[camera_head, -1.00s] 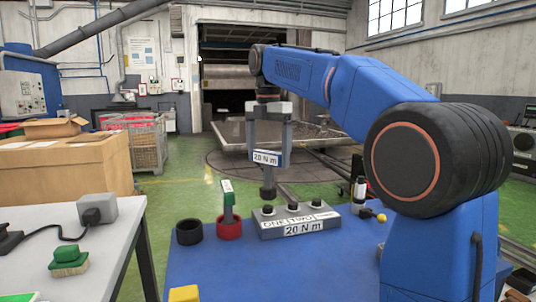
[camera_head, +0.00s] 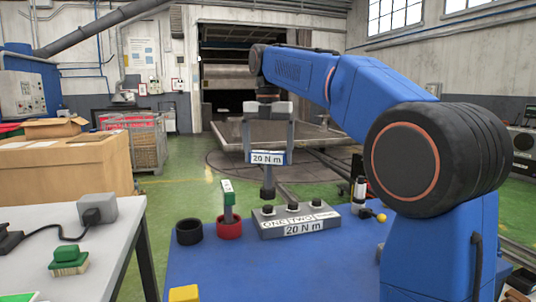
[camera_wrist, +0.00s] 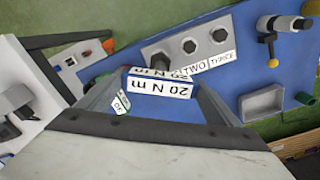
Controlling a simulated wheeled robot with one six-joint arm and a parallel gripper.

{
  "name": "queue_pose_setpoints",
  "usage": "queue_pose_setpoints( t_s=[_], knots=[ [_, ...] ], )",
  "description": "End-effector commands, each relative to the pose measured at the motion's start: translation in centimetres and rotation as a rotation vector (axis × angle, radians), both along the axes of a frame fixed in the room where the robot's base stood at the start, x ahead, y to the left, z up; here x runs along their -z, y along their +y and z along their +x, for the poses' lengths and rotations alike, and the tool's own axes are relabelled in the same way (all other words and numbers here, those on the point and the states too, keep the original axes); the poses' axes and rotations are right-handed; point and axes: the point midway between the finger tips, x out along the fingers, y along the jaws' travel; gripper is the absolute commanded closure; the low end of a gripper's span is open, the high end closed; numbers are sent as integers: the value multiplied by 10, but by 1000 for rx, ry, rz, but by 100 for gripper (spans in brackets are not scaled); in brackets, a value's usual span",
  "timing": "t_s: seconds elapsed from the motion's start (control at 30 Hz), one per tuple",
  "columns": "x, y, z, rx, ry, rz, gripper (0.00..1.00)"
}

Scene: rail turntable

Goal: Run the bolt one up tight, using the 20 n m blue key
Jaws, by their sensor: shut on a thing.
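My gripper (camera_head: 268,140) is shut on the 20 N m blue key (camera_head: 268,158), held upright with its dark socket (camera_head: 268,190) pointing down. The key's white 20 N m label also shows in the wrist view (camera_wrist: 160,88). The grey block (camera_head: 300,230) carries three bolts and reads ONE, TWO and 20 N m. Bolt one (camera_head: 268,210) is at its left end, right under the socket. I cannot tell whether socket and bolt touch. Bolt two (camera_wrist: 190,46) and bolt three (camera_wrist: 220,35) stand clear in the wrist view, where the key hides the ONE label.
A green-labelled key (camera_head: 228,195) stands in a red cup (camera_head: 229,228) left of the block. A black cup (camera_head: 189,231) beside it looks empty. A dark-and-white tool with a yellow knob (camera_head: 380,217) is at the right.

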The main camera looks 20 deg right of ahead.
Motion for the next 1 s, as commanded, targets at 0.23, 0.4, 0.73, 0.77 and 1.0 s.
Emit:
queue_pose_setpoints(
  t_s=[0.23, 0.4, 0.73, 0.77, 1.0],
  knots=[
    [3, 0, 0, 1, 0, 0, 50],
    [6, 0, 0, 1, 0, 0, 50],
    [13, 0, 0, 1, 0, 0, 50],
    [14, 0, 0, 1, 0, 0, 50],
    [17, 0, 0, 1, -1, 0, 50]
  ],
)
